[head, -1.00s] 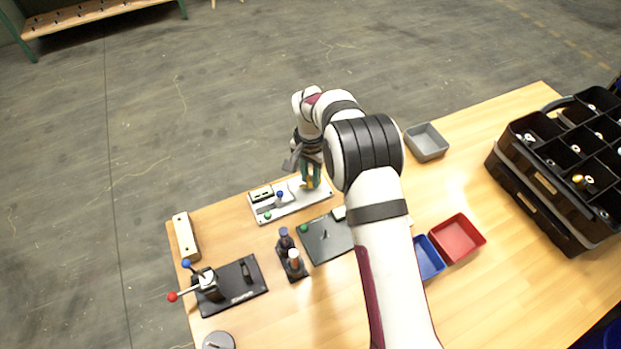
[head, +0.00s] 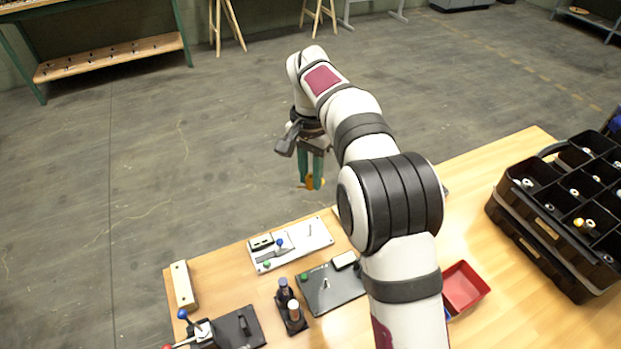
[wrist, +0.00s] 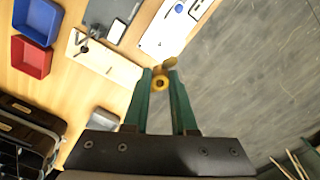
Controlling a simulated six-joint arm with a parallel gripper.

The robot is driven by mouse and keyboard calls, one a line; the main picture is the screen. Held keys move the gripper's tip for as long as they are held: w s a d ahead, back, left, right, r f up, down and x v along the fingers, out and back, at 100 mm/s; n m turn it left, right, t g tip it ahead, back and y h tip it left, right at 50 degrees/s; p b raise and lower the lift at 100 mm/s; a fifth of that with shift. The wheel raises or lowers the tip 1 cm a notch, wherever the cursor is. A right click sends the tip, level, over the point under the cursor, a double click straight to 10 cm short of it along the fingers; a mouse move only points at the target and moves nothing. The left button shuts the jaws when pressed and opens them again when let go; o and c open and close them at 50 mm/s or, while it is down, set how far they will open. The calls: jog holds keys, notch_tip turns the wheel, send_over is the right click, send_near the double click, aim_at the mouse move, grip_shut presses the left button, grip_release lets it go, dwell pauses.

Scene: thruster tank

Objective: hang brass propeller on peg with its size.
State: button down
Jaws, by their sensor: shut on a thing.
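My gripper (head: 313,184) is shut on the brass propeller (wrist: 160,82), held high in the air beyond the far edge of the table in the head view. The propeller is small and yellow, and it shows between the green fingertips in the wrist view (wrist: 161,73). Its size cannot be read. In the wrist view a pale board (wrist: 108,62) lies to the left of the gripper, with a small dark upright part on it; whether this is a peg is unclear. My arm hides that board in the head view.
A white plate (head: 312,233) with a blue knob and a dark plate (head: 325,294) lie on the table (head: 235,285). A bottle stand (head: 293,321), a red bin (head: 465,288) and a black compartment case (head: 530,224) stand nearby.

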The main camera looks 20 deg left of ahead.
jog(key=w+d+f, duration=0.1)
jog(key=d+f, duration=0.2)
jog(key=d, duration=0.2)
jog(key=w+d+f, duration=0.2)
jog(key=d+f, duration=0.2)
jog(key=d, duration=0.1)
jog(key=w+d+f, duration=0.1)
jog(key=d+f, duration=0.3)
jog(key=d, duration=0.1)
jog(key=shift+w+f, duration=0.15)
jog(key=shift+f, duration=0.5)
jog(key=shift+a+f, duration=0.1)
jog(key=shift+f, duration=0.25)
jog(key=shift+f, duration=0.4)
jog(key=shift+f, duration=0.55)
jog(key=shift+f, duration=0.3)
jog(key=shift+f, duration=0.15)
